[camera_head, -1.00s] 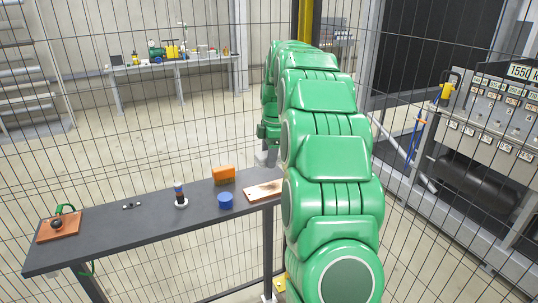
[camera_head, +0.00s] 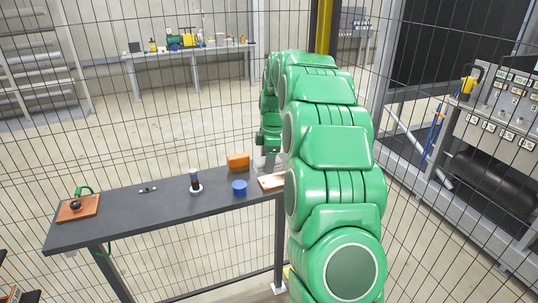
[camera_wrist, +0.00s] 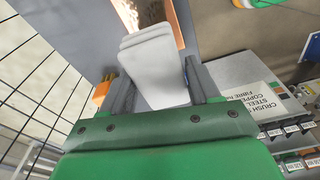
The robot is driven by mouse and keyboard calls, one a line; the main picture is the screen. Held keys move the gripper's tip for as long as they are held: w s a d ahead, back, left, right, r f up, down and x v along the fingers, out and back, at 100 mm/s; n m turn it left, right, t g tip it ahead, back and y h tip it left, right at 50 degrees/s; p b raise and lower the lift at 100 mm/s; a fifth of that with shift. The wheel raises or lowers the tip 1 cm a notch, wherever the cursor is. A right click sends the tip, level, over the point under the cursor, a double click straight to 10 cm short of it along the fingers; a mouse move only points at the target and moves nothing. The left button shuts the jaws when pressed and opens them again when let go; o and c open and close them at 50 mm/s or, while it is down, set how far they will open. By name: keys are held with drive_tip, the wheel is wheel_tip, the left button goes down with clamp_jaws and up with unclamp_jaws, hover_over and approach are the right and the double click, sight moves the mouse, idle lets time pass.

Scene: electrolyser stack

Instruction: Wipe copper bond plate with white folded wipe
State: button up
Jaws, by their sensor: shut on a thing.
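The white folded wipe (camera_wrist: 154,62) is held between the two dark fingers of my gripper (camera_wrist: 160,82) in the wrist view. My gripper is shut on it, and the wipe's far end sticks out beyond the fingers. The copper bond plate (camera_wrist: 141,10) shows as a shiny copper strip just beyond the wipe, partly covered by it. I cannot tell whether they touch.
On the dark table (camera_head: 135,216) are an orange block (camera_head: 238,162), a blue cylinder (camera_head: 239,187), a small bottle (camera_head: 195,182) on a white base, and a brown board (camera_head: 85,209) with a green loop. Wire mesh surrounds the area. A control panel (camera_head: 510,113) stands at right.

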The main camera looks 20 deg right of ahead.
sight(267, 181)
drive_tip(key=shift+f, duration=1.95)
drive_tip(key=shift+d+f, duration=0.2)
drive_tip(key=shift+f, duration=0.7)
drive_tip(key=shift+d, duration=0.8)
drive_tip(key=shift+c, duration=0.5)
drive_tip(key=shift+d, duration=4.35)
drive_tip(key=shift+a, duration=5.4)
drive_tip(key=shift+r, duration=4.15)
